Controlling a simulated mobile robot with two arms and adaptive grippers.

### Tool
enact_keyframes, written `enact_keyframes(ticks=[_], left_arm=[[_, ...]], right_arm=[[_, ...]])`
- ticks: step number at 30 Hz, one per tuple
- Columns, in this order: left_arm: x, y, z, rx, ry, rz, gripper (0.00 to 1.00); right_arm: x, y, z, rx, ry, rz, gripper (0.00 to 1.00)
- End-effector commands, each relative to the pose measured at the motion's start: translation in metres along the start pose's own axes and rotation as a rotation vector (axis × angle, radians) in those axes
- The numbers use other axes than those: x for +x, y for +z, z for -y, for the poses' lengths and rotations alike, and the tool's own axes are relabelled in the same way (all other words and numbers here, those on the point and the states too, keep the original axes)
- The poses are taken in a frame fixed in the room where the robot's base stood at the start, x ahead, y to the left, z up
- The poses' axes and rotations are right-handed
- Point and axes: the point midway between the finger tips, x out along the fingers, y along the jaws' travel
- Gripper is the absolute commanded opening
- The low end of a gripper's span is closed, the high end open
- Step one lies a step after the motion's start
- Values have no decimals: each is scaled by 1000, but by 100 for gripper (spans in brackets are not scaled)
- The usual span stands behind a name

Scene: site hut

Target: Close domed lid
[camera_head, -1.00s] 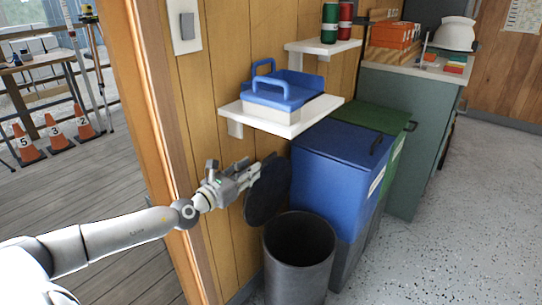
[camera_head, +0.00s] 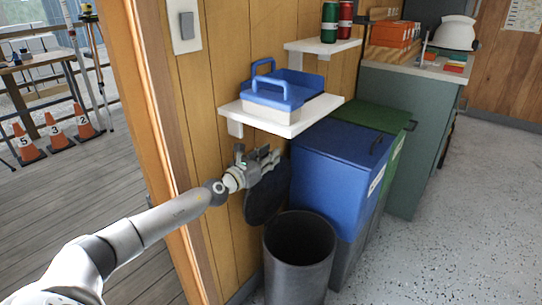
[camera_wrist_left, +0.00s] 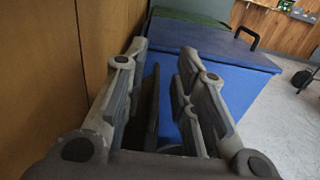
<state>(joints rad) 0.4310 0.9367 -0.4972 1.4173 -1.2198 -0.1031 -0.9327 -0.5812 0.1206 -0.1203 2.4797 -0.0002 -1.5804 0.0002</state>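A black waste bin (camera_head: 300,262) stands open on the floor by the wooden wall. Its dark lid (camera_head: 268,196) is swung up at the bin's back left, near the wall. My left gripper (camera_head: 276,156) is at the lid's upper edge and hides part of it. In the left wrist view the fingers (camera_wrist_left: 163,60) are apart, and the dark lid (camera_wrist_left: 150,108) shows edge-on between them, closer to the left finger. I cannot tell whether a finger touches it. My right gripper is not in view.
A blue bin (camera_head: 335,165) stands right beside the black bin, with a green bin (camera_head: 372,117) behind it. A white shelf (camera_head: 292,127) with a blue-handled box (camera_head: 282,92) hangs above the gripper. The floor at right is clear.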

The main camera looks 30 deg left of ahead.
Motion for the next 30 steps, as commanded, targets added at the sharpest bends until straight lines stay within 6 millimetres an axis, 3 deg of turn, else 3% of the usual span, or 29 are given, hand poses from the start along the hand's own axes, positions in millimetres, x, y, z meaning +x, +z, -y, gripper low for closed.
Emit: enact_keyframes(ticks=[11,18,30], left_arm=[[4,0,1,0,-1,0,26],[4,0,1,0,-1,0,0],[4,0,2,3,-1,-1,0]], right_arm=[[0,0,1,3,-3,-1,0],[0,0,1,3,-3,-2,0],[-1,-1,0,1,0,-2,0]])
